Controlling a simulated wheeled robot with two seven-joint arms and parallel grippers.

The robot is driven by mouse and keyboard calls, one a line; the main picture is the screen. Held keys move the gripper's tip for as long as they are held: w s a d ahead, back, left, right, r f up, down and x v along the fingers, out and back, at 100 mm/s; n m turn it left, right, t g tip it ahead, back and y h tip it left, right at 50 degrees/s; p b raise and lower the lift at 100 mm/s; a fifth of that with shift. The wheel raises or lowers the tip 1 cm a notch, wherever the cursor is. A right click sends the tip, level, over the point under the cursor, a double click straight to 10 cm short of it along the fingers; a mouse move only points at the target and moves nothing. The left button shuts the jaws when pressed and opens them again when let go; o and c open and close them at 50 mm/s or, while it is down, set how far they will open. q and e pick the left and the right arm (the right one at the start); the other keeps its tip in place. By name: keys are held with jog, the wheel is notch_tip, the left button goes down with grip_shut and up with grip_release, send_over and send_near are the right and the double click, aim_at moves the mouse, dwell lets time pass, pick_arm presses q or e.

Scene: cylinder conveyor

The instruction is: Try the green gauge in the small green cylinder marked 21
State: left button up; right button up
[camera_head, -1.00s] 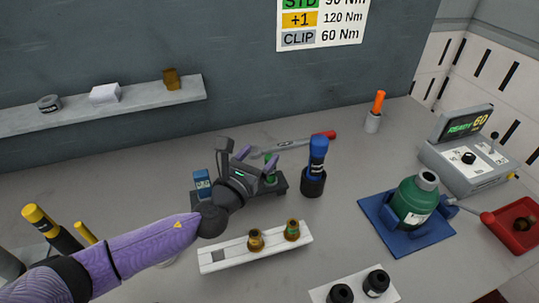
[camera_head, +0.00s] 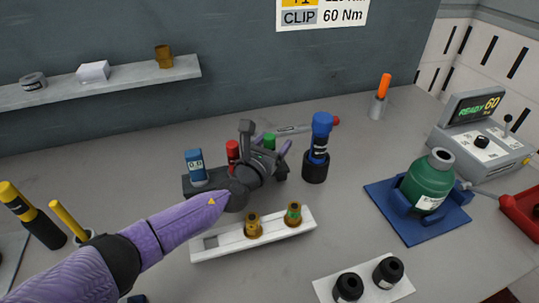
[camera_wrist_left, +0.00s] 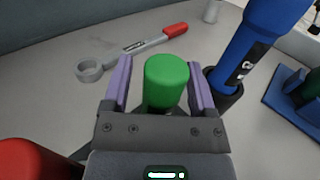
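The green gauge (camera_head: 269,140) stands in the dark gauge block (camera_head: 197,191). Its green top also shows in the left wrist view (camera_wrist_left: 166,80). My left gripper (camera_head: 270,150) is at the gauge, with one purple finger on each side of the green top. In the wrist view a gap shows at the left finger; the right finger is very close, and contact is unclear. A green cylinder (camera_head: 427,182) with a grey neck sits in a blue cradle (camera_head: 407,229) at the right. Its label is too small to read. My right gripper is out of view.
A red gauge (camera_head: 232,150) and a blue meter (camera_head: 195,166) are beside my left gripper. A blue-topped tool (camera_head: 320,135) stands close to its right. A white rack (camera_head: 276,236) with two brass fittings lies in front. A wrench (camera_head: 295,130) lies behind.

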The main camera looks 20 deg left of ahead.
pick_arm(q)
grip_shut()
jog(key=shift+r, duration=0.1)
